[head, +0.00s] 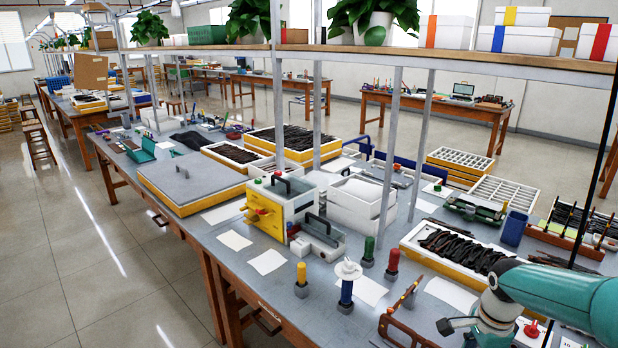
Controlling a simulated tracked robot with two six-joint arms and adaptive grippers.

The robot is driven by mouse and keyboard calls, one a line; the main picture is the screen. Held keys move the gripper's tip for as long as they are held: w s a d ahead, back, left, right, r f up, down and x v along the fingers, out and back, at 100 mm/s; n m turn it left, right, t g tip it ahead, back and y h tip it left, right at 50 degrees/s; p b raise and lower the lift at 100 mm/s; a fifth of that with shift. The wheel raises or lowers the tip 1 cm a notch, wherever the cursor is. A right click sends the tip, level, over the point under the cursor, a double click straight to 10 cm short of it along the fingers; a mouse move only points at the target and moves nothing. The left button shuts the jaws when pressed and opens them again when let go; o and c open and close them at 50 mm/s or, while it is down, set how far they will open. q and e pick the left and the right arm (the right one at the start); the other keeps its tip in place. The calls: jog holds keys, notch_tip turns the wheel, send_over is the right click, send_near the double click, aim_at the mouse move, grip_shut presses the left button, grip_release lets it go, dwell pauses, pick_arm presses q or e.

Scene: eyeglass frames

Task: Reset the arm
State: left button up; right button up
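My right arm shows as a teal and silver arm entering from the lower right of the head view, over the front right part of the workbench (190,262). Its silver joints and a grey end piece with a dark tip show near the bottom edge. No gripper fingers can be made out there. My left gripper is out of the picture.
A tray of dark eyeglass parts (418,264) lies just beyond my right arm. A brown frame piece (405,333) stands left of it. Several coloured-handled tools (301,280) stand near the front edge. A shelf (440,61) on grey posts spans above.

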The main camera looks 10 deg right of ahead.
jog(key=s+a+f+n+y, duration=0.2)
jog(key=s+a+f+n, duration=0.6)
jog(key=a+f, duration=0.4)
jog(key=s+a+f+n+y, duration=0.2)
jog(key=s+a+f+n, duration=0.6)
jog(key=a+f, duration=0.4)
jog(key=a+n, duration=0.1)
jog(key=a, duration=0.2)
jog(key=shift+s+f, duration=0.2)
jog(key=shift+s, duration=0.2)
jog(key=shift+a, duration=0.15)
